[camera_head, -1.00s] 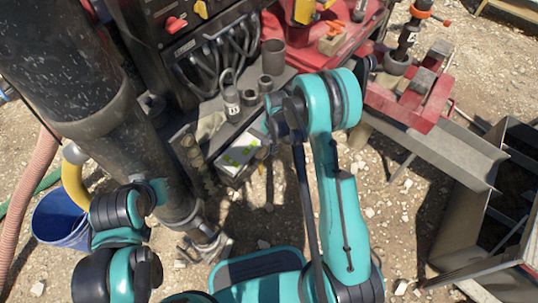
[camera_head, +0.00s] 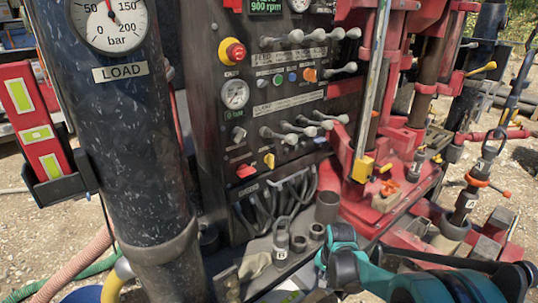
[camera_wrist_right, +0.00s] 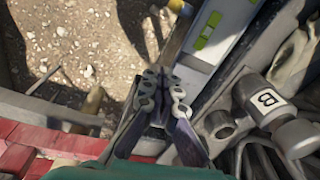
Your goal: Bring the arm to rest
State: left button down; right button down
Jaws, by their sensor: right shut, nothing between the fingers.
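My right arm (camera_head: 415,285), teal with black joints, reaches in from the lower right in the head view. Its gripper is hidden there. In the right wrist view my right gripper (camera_wrist_right: 165,85) is shut and empty, its fingertips together. It is above the ground beside a grey case (camera_wrist_right: 205,65) with yellow-green strips, touching nothing that I can make out. My left arm and gripper are not in view.
A dark control panel (camera_head: 290,90) with levers and a red machine frame (camera_head: 400,150) stand beyond the arm. A thick black column (camera_head: 140,140) stands at left. A grey fitting labelled B (camera_wrist_right: 265,98) is right of the gripper. Gravel (camera_wrist_right: 75,45) lies left.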

jog(key=s+r+n+t, duration=0.5)
jog(key=s+r+n, duration=0.3)
jog(key=s+r, duration=0.5)
jog(key=s, duration=0.5)
jog(key=shift+r+t, duration=0.15)
jog(key=shift+t, duration=0.25)
jog(key=shift+d, duration=0.1)
